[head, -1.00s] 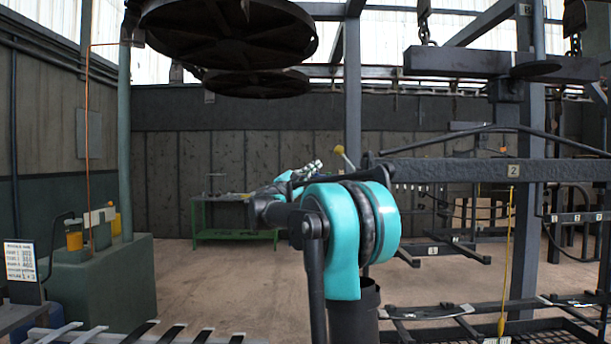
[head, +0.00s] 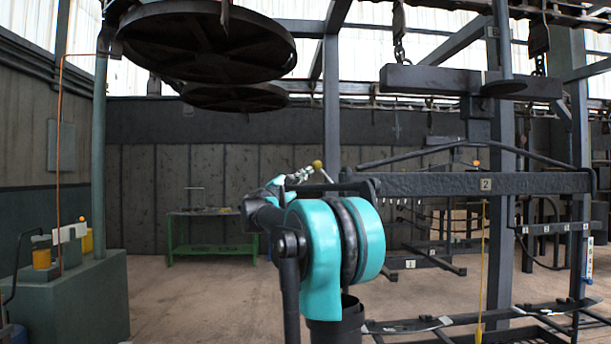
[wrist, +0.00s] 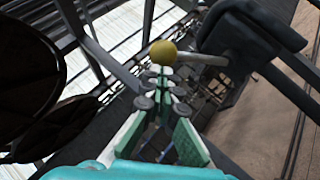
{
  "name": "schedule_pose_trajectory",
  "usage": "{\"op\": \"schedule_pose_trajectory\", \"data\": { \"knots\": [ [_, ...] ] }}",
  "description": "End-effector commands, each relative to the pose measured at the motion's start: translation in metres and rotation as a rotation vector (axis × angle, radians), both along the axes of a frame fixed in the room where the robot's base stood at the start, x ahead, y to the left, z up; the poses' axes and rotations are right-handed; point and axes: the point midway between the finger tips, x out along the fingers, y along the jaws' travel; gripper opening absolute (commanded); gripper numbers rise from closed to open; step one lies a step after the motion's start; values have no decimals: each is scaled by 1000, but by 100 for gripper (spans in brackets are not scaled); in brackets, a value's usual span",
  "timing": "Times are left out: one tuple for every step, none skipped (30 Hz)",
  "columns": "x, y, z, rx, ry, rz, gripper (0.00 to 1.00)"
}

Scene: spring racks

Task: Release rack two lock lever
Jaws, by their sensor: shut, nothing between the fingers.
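The rack two beam (head: 430,184) carries a "2" plate (head: 485,184) and runs level across the right half of the head view. At its left end, a short pale lever with a yellow ball knob (head: 317,165) slants up and left. In the wrist view the knob (wrist: 163,52) sits just beyond my fingertips, and its rod (wrist: 200,59) runs right to a dark bracket (wrist: 250,40). My gripper (head: 306,174) is shut and empty, its tips close beside the knob. I cannot tell whether they touch it. My arm hides part of the gripper.
Round dark discs (head: 205,40) hang at the upper left. A hanging dark beam (head: 470,82) is above rack two. A lower rack (head: 440,322) stands at the right front. A green table (head: 212,232) is at the back. The floor between is clear.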

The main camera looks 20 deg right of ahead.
Motion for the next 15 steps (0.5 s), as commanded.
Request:
{"op": "schedule_pose_trajectory", "data": {
  "knots": [
    [0, 0, 2, 12, -3, 0, 0],
    [0, 0, 3, 19, -6, 0, 0],
    [0, -1, 4, 26, -8, 1, 0],
    [0, -1, 4, 31, -10, 1, 0],
    [0, -1, 4, 35, -11, 1, 0],
    [0, -1, 4, 39, -12, 0, 0],
    [0, -2, 4, 44, -13, 0, 0],
    [-1, -2, 5, 47, -14, 0, 0],
    [-1, -2, 6, 52, -15, 0, 0],
    [-1, -2, 6, 57, -17, 0, 0],
    [-1, -3, 7, 60, -18, 0, 0],
    [-1, -3, 7, 67, -20, 0, 0],
    [-1, -3, 8, 72, -21, 0, 0],
    [-1, -3, 8, 78, -23, 0, 0],
    [-1, -4, 9, 88, -25, 0, 0]
  ]
}}
